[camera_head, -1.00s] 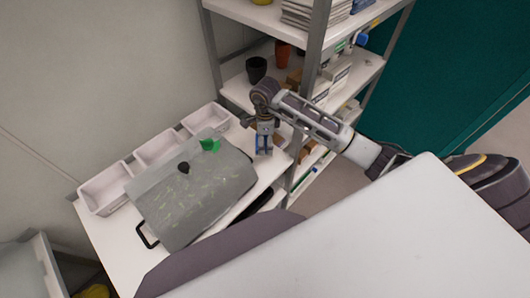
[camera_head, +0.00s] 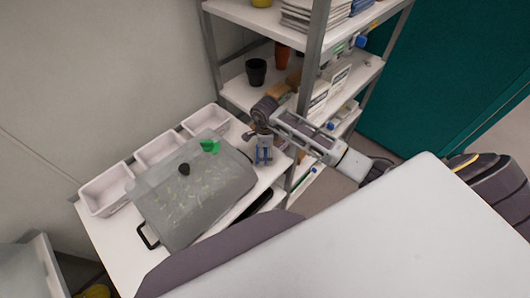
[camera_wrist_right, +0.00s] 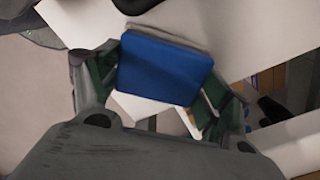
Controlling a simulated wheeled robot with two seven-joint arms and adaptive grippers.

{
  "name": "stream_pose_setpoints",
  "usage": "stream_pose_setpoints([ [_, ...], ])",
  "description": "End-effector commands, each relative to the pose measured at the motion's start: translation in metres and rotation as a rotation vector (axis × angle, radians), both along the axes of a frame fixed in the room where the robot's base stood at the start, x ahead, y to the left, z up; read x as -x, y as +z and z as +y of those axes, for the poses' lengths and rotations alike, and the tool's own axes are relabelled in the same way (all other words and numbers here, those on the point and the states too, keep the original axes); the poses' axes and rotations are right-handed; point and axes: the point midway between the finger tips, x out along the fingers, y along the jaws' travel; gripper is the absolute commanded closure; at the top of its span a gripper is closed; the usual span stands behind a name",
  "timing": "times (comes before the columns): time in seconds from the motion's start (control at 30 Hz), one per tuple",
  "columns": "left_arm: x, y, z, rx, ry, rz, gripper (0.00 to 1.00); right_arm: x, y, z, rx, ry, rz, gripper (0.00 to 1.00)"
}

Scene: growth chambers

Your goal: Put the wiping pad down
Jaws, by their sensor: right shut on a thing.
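My right gripper (camera_head: 264,156) points down over the right end of the white table (camera_head: 105,238), beside the covered tray. It is shut on the wiping pad, a blue block with a grey layer on its far side. The pad (camera_wrist_right: 165,70) fills the middle of the right wrist view, between the green-lined fingers. In the head view only small blue parts show at the fingers. I cannot tell whether the pad touches the table. My left gripper is not in view.
A grey tray with a see-through cover (camera_head: 222,182) and black knob (camera_head: 184,169) stands left of the gripper. Its cover bears a green piece (camera_head: 210,146). White bins (camera_head: 107,190) line the wall. A shelf rack (camera_head: 310,70) with a black pot (camera_head: 256,71) stands close behind.

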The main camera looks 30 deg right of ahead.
Motion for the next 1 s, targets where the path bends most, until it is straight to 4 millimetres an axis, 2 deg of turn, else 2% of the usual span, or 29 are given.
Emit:
stream_pose_setpoints([
  [0.13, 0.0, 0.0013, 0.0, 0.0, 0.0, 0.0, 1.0, -0.0001, -0.0081, 0.0, 0.0, 0.0, -0.001, 0.41],
  [0.57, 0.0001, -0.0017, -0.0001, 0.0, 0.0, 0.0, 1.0, -0.0003, -0.0118, -0.0003, 0.001, 0.001, -0.002, 0.41],
  [0.6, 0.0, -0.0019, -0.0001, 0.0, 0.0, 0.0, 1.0, 0.0, -0.0123, -0.0002, 0.001, 0.001, 0.0, 0.2],
  [0.77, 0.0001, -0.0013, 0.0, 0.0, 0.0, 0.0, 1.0, 0.0, -0.0116, 0.0, 0.0, 0.001, -0.001, 0.0],
  [1.0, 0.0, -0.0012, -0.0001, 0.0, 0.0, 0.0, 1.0, 0.0001, -0.0116, 0.0001, 0.0, 0.001, -0.001, 0.0],
])
